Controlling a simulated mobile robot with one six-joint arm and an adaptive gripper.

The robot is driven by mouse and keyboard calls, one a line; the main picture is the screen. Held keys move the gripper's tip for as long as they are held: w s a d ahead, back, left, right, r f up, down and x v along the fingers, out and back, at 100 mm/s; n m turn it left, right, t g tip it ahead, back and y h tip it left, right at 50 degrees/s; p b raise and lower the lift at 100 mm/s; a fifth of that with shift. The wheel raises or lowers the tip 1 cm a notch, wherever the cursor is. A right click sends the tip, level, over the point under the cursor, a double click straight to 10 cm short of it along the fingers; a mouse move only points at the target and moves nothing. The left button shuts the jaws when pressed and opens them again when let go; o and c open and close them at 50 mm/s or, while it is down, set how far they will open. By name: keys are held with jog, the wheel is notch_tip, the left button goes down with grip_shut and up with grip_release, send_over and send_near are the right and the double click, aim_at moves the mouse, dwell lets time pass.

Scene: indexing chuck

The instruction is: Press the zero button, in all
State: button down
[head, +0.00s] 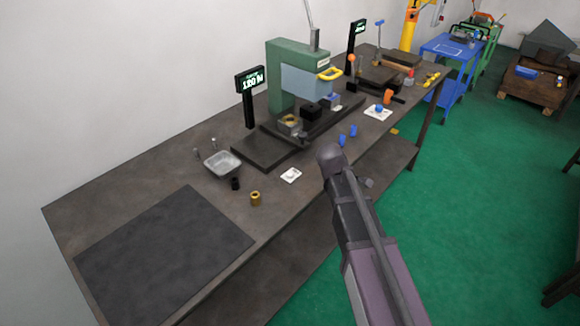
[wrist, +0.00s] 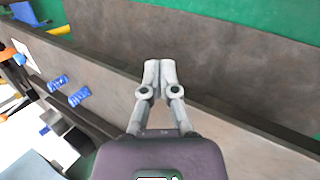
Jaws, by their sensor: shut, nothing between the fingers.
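I cannot tell for sure which part is the zero button. A small white plate (head: 291,175) with a pale raised part lies near the bench's front edge in the head view. A second white plate (head: 379,112) with a blue knob lies farther back on the right. In the wrist view my gripper (wrist: 160,68) is shut and empty, its fingers together above the bench's front edge. My arm reaches up beside the bench in the head view, where the fingers cannot be made out.
A green press (head: 286,72) stands on the bench (head: 150,205), with a lit display (head: 250,80) to its left. Blue cylinders (wrist: 79,97) lie left of my gripper in the wrist view. A metal tray (head: 223,165), brass ring (head: 255,198) and dark mat (head: 165,255) are at the left.

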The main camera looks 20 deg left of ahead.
aim_at(291, 172)
jog(key=a+r+n+t+p, duration=0.2)
jog(key=a+r+n, duration=0.2)
jog(key=a, duration=0.6)
jog(key=w+a+r+n+t+p, duration=0.1)
jog(key=a+r+n, duration=0.3)
jog(key=a, duration=0.6)
jog(key=shift+w+a+r+n+t+y+p, duration=0.2)
jog(key=shift+r+n+t+y+p, duration=0.25)
jog(key=shift+p, duration=0.4)
jog(key=shift+d+f, duration=0.1)
jog(key=shift+f, duration=0.05)
notch_tip(291, 172, down, 9)
jog(key=b, duration=0.8)
jog(key=shift+b, duration=0.4)
jog(key=shift+f+b, duration=0.8)
jog(key=shift+b, duration=0.2)
dwell(0.6)
jog(key=shift+r, duration=0.15)
jog(key=shift+w+r+p, duration=0.1)
jog(key=shift+r+p, duration=0.7)
jog(key=shift+p, duration=0.2)
jog(key=shift+r, duration=0.1)
